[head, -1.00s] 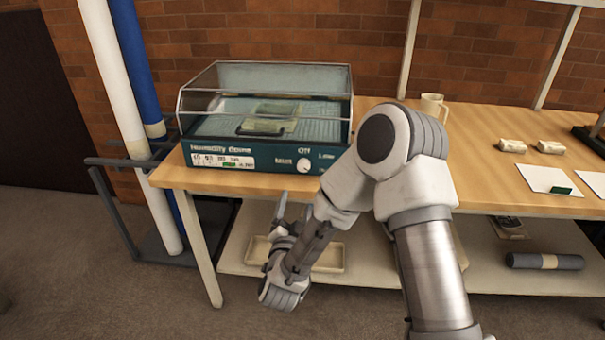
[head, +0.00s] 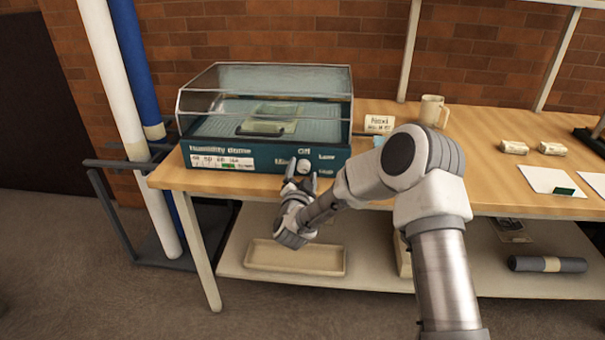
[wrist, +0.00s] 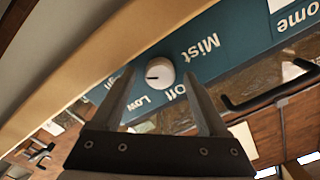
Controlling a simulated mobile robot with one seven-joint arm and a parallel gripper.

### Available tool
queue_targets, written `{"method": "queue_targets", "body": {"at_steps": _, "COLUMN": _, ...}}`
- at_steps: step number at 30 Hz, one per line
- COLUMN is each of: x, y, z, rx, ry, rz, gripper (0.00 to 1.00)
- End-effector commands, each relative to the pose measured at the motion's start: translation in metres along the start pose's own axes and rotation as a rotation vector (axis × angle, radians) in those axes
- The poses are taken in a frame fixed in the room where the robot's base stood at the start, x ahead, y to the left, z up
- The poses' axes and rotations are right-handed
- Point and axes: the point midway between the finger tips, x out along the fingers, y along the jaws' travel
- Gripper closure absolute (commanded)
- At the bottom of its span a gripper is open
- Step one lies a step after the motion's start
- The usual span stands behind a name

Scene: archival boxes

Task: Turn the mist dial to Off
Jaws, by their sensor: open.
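The mist dial (wrist: 160,72) is a round white knob on the dark teal front panel of the Humidity Dome (head: 263,158). The wrist view shows the panel roughly upside down, with "Mist" to the right of the dial and "Off" and "Low" below it. The dial's dark mark points left and slightly down in that view, away from "Mist" and not at "Off". My gripper (head: 301,178) is open in front of the dial, which appears between its two fingers (wrist: 160,80). Contact cannot be told. In the head view the gripper partly covers the dial (head: 303,166) and nearby lettering.
The dome's clear lid (head: 270,78) is down, with a dark handle (wrist: 268,92) beside the panel. The wooden table edge (head: 225,185) runs below the panel. A tray (head: 295,258) lies on the lower shelf.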

Motion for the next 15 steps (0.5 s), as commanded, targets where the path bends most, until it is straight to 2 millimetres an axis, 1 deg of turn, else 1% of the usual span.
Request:
{"method": "queue_targets", "body": {"at_steps": 5, "x": -0.0001, "y": 0.0000, "z": 0.0001, "rx": 0.000, "ry": 0.000, "rz": 0.000, "gripper": 0.23}}
{"method": "queue_targets", "body": {"at_steps": 6, "x": -0.0002, "y": 0.0000, "z": 0.0001, "rx": 0.000, "ry": 0.000, "rz": 0.000, "gripper": 0.30}}
{"method": "queue_targets", "body": {"at_steps": 8, "x": -0.0003, "y": 0.0000, "z": 0.0002, "rx": 0.000, "ry": 0.000, "rz": 0.000, "gripper": 0.41}}
{"method": "queue_targets", "body": {"at_steps": 9, "x": -0.0003, "y": 0.0000, "z": 0.0002, "rx": 0.000, "ry": -0.001, "rz": 0.000, "gripper": 0.48}}
{"method": "queue_targets", "body": {"at_steps": 14, "x": -0.0004, "y": 0.0000, "z": 0.0002, "rx": 0.000, "ry": -0.001, "rz": 0.000, "gripper": 0.77}}
{"method": "queue_targets", "body": {"at_steps": 15, "x": -0.0004, "y": 0.0000, "z": 0.0003, "rx": 0.000, "ry": -0.001, "rz": 0.000, "gripper": 0.84}}
